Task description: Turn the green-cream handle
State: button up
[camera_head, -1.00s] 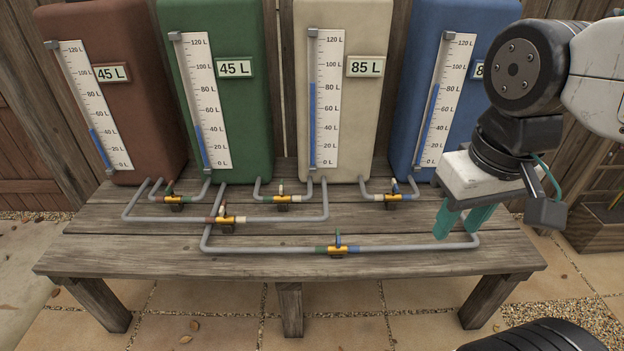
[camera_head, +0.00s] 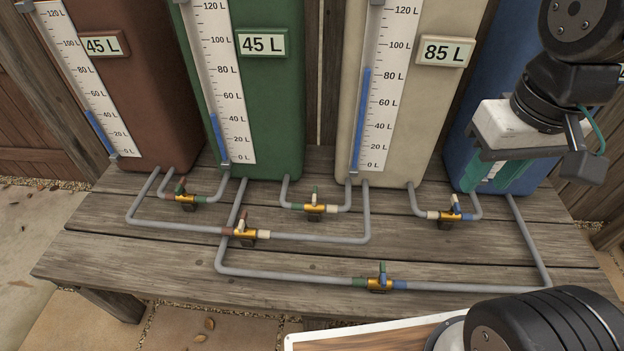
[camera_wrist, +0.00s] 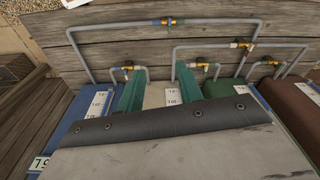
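The green-cream valve, with its small upright green-and-cream handle (camera_head: 315,194), sits on the short pipe between the green tank (camera_head: 275,110) and the cream tank (camera_head: 405,120). Its brass body has a green collar at left and a cream one at right. In the wrist view, which is upside down, this valve (camera_wrist: 197,66) is just beyond the fingers, to the right. My gripper (camera_head: 490,178) is in front of the blue tank, well right of the valve and apart from it. In the wrist view the teal fingers (camera_wrist: 160,80) are spread with nothing between them.
Other valves are close by: red-green (camera_head: 186,200), red-cream (camera_head: 245,233), cream-blue (camera_head: 450,214) and green-blue (camera_head: 380,282). Grey pipes run low over the wooden table (camera_head: 140,270). The tanks stand close behind. The table's front strip is clear.

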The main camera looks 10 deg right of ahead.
jog(key=w+a+f, duration=0.2)
jog(key=w+a, duration=0.1)
jog(key=w, duration=1)
jog(key=m+g, duration=0.1)
jog(key=m, duration=0.1)
send_over(315, 193)
notch_tip(315, 193, down, 32)
jog(key=shift+f, duration=0.1)
notch_tip(315, 193, down, 7)
jog(key=shift+r, duration=0.1)
jog(key=shift+f, duration=0.65)
grip_shut()
